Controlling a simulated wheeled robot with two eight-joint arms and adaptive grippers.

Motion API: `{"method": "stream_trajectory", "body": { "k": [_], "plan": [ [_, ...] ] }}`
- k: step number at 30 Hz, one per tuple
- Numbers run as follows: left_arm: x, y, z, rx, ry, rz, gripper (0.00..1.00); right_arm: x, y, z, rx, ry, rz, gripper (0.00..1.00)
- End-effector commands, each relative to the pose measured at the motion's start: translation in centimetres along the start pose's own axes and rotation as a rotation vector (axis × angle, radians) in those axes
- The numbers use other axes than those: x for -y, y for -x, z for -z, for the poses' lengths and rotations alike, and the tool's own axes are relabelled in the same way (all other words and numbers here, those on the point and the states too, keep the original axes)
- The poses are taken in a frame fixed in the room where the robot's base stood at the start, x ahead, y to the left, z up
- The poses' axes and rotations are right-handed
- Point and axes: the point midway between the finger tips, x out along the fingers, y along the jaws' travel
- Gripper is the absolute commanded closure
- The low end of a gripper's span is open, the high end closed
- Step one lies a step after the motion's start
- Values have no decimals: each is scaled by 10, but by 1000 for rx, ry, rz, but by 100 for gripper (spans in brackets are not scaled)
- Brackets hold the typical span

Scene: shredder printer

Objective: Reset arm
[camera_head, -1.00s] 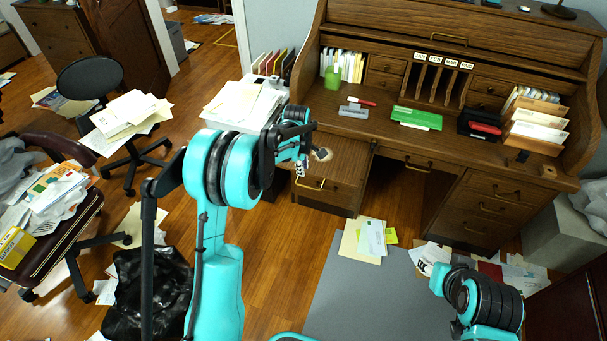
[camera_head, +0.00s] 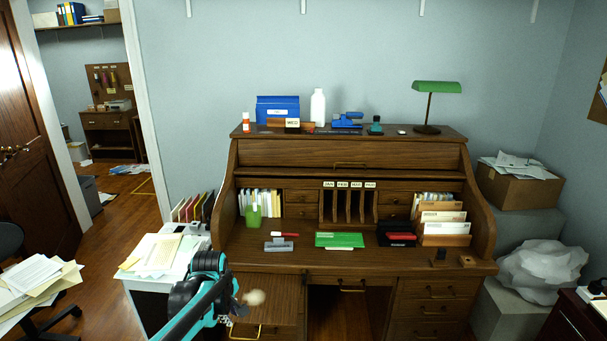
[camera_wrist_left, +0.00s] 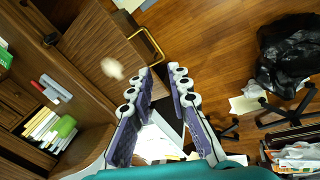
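My left arm (camera_head: 205,295) comes up from the bottom of the head view at the left end of the wooden roll-top desk (camera_head: 350,153). Its gripper (camera_head: 229,318) shows only in part, low beside the desk's left drawer front. In the left wrist view the two fingers of the left gripper (camera_wrist_left: 161,72) are spread with an empty gap between them, above the wood floor (camera_wrist_left: 215,45). The drawer's brass handle (camera_wrist_left: 146,44) is just beyond the fingertips. My right gripper is out of view.
A beige round object (camera_head: 254,297) lies on the desk's left part, close to the gripper. A white paper-covered stand (camera_head: 160,257) is left of the arm. A black bag (camera_wrist_left: 285,52) lies on the floor. A green lamp (camera_head: 436,95) stands on the desk top.

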Motion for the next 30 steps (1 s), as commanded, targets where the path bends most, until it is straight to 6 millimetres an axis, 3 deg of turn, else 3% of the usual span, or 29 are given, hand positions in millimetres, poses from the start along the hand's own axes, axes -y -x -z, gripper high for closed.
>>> {"method": "stream_trajectory", "body": {
  "k": [1, 6, 12, 21, 30],
  "plan": [
    [11, 20, -9, -10, -71, -18, 82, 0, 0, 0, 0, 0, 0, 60],
    [49, 71, -36, -59, -339, -81, 82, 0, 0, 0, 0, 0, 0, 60],
    [104, 109, -70, -135, -652, -140, 82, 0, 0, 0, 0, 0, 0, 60],
    [175, 118, -109, -259, -1045, -189, 82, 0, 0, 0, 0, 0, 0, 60],
    [192, 115, -118, -300, -1155, -196, 82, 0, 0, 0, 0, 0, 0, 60]
  ]
}}
